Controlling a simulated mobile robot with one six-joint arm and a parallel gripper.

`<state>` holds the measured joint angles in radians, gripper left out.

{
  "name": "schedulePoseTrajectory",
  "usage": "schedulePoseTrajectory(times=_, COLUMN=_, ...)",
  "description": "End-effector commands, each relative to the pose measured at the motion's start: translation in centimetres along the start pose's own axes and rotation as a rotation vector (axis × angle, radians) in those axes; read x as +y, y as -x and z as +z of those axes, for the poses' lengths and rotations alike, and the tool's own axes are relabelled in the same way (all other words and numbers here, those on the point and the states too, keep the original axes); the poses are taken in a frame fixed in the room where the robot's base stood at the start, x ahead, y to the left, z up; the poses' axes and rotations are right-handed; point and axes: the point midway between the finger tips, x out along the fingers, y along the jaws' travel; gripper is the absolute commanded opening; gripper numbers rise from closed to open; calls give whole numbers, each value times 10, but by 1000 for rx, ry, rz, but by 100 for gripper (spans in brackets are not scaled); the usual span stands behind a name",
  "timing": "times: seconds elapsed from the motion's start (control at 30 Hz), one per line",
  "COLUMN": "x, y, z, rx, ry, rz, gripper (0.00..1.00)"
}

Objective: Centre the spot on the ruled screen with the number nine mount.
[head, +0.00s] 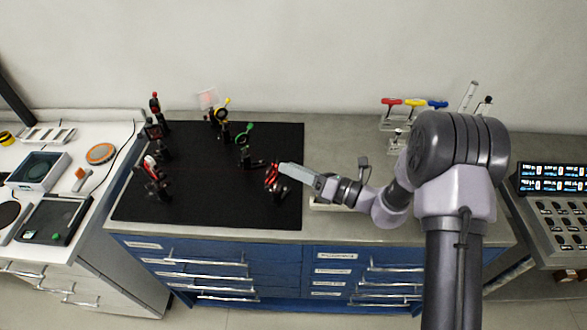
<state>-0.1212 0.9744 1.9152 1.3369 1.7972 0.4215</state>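My gripper (288,170) reaches in from the right, over the right part of the black optical board (215,203). Its tip is beside or touching a red-ringed mount (271,176); I cannot tell which. The finger gap is too small to make out. A dark mount (279,192) stands just below the tip. A pale pinkish card (207,98), perhaps the ruled screen, stands at the board's back. No spot or ruling can be made out on it. No number shows on any mount, so the number nine mount cannot be told.
On the board stand a yellow-ringed mount (223,105), a green-ringed mount (244,132) and several dark mounts at the left (155,187). A rack of coloured-handled tools (391,104) stands behind my arm. The board's front middle is clear.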

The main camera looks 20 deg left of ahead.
Motion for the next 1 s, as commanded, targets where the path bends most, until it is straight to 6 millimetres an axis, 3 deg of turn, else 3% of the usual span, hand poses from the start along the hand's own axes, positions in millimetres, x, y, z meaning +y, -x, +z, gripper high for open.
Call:
schedulePoseTrajectory(times=0.33, x=0, y=1, z=1, rx=-1, ry=1, rz=0, gripper=38)
schedulePoseTrajectory(times=0.47, x=0, y=14, z=2, rx=-2, ry=1, rz=-2, gripper=38)
schedulePoseTrajectory(times=0.57, x=0, y=39, z=2, rx=-4, ry=-1, rz=-3, gripper=38)
schedulePoseTrajectory(times=0.8, x=0, y=120, z=2, rx=-5, ry=-1, rz=-4, gripper=38)
schedulePoseTrajectory(times=1.0, x=0, y=163, z=1, rx=-3, ry=0, rz=-2, gripper=38)
